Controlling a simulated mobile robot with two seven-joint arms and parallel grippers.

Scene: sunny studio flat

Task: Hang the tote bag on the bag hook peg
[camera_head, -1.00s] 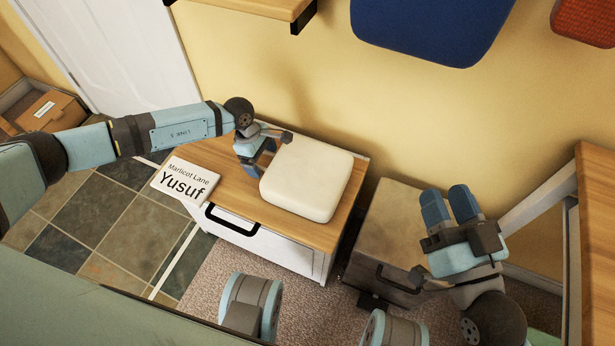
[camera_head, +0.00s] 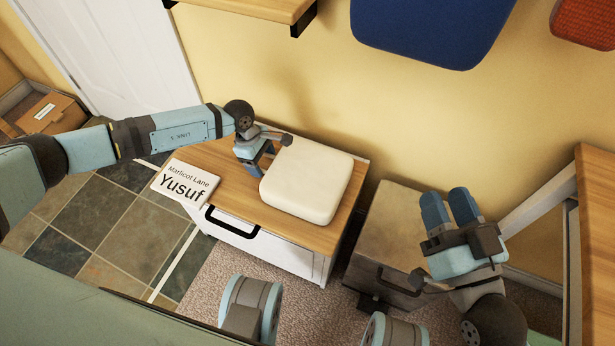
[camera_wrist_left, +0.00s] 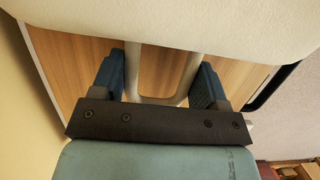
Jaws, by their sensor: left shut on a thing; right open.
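The cream tote bag (camera_head: 308,180) lies flat on the wooden top of a low white cabinet (camera_head: 232,186). In the left wrist view the bag (camera_wrist_left: 190,22) fills the top, and its pale handle loop (camera_wrist_left: 160,98) reaches between my fingers. My left gripper (camera_head: 257,163) is at the bag's left edge, low over the cabinet top, shut on the handle; its fingers (camera_wrist_left: 163,85) stand on either side of the loop. My right gripper (camera_head: 449,205) is open and empty, to the right above a grey box. The bag hook peg is not visible.
A name card (camera_head: 186,184) reading "Yusuf" lies at the cabinet's left. A brown-grey box (camera_head: 385,235) stands to its right. A blue item (camera_head: 430,28) and a red one (camera_head: 588,18) are higher up by the wall. A wooden shelf (camera_head: 255,8) juts out at top.

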